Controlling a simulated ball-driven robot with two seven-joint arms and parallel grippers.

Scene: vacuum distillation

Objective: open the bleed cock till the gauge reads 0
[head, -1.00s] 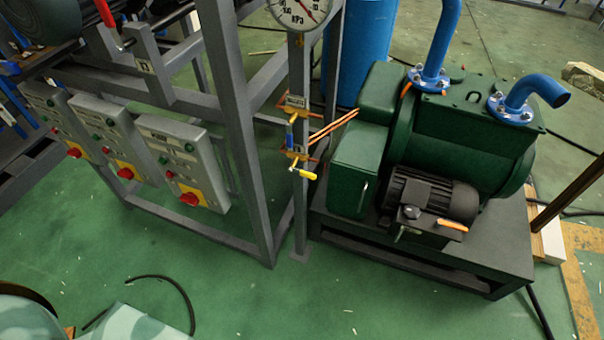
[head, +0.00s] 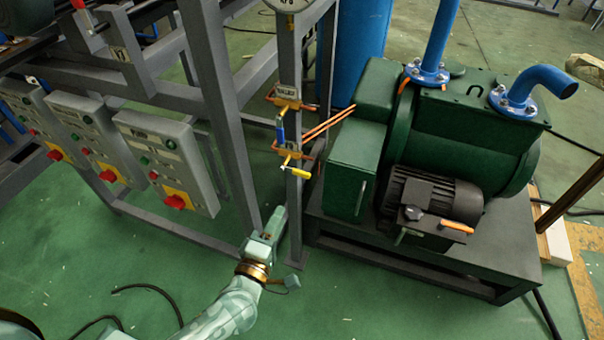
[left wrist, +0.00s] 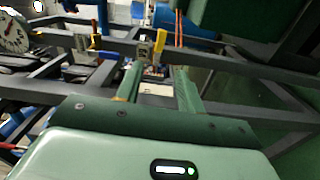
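Two small brass cocks sit on the grey post in the head view. The upper one has a blue lever (head: 280,130) standing upright, and the lower one has a yellow lever (head: 300,173) tilted down to the right. I cannot tell from the lettering which is the bleed cock. The gauge (head: 290,4) is almost cut off at the top edge; its dial (left wrist: 14,36) shows in the left wrist view, too small to read. My left gripper (head: 277,218) is below the cocks, apart from them. In the left wrist view its fingers (left wrist: 158,85) are apart and empty, with the yellow lever (left wrist: 157,48) beyond them.
Control boxes (head: 165,155) with red knobs hang on the grey frame (head: 225,120) to the left. The green pump (head: 440,130) and its black motor (head: 435,195) stand close to the right of the post. Thin copper tubes (head: 325,123) run from the cocks toward the pump. The front floor is clear apart from cables.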

